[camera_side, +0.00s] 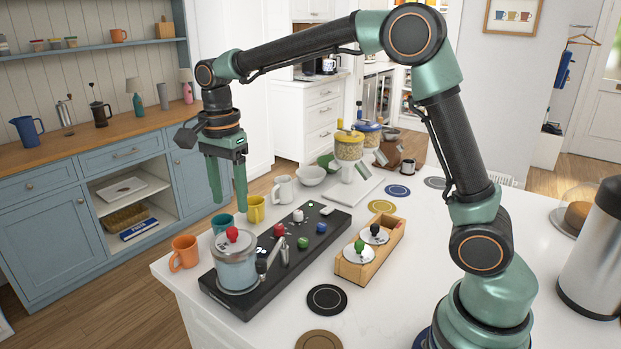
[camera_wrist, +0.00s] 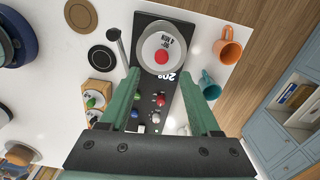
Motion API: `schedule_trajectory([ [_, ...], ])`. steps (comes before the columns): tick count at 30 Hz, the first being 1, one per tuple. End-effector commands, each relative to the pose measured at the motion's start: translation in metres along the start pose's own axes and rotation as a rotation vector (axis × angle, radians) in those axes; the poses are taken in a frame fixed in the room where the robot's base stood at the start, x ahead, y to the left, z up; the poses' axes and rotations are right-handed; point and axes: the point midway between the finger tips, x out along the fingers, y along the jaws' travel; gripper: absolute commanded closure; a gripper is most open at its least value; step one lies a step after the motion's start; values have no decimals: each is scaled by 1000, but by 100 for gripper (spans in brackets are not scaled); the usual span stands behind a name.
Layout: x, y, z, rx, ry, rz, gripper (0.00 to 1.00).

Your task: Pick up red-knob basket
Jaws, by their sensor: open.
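The red-knob basket (camera_side: 237,272) is a round glass-like vessel with a grey lid and a red knob (camera_side: 232,234). It stands at the near left end of the long black machine, with a metal handle toward the right. In the wrist view its round lid (camera_wrist: 148,64) shows from above, with the red knob (camera_wrist: 162,57) in the middle. My gripper (camera_side: 228,200) points down with its green fingers apart and empty. It hangs above the basket, not touching it. In the wrist view the basket shows ahead of and between the fingertips (camera_wrist: 159,76).
Orange (camera_side: 184,253), teal (camera_side: 222,223) and yellow (camera_side: 255,209) mugs stand close along the machine's left side. A wooden box (camera_side: 345,268) with green- and black-knobbed lids stands to its right. A black coaster (camera_side: 327,299) lies nearer. The right counter has free room.

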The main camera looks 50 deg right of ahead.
Motion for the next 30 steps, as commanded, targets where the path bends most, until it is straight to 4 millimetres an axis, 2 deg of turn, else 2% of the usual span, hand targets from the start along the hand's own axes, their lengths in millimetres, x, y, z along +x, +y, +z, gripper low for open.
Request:
schedule_trajectory([
  [7,18,0,2,-1,0,1,36],
  [15,55,-2,4,-2,0,2,36],
  [25,61,-2,4,-2,0,-2,36],
  [30,61,-2,4,-2,0,-2,100],
])
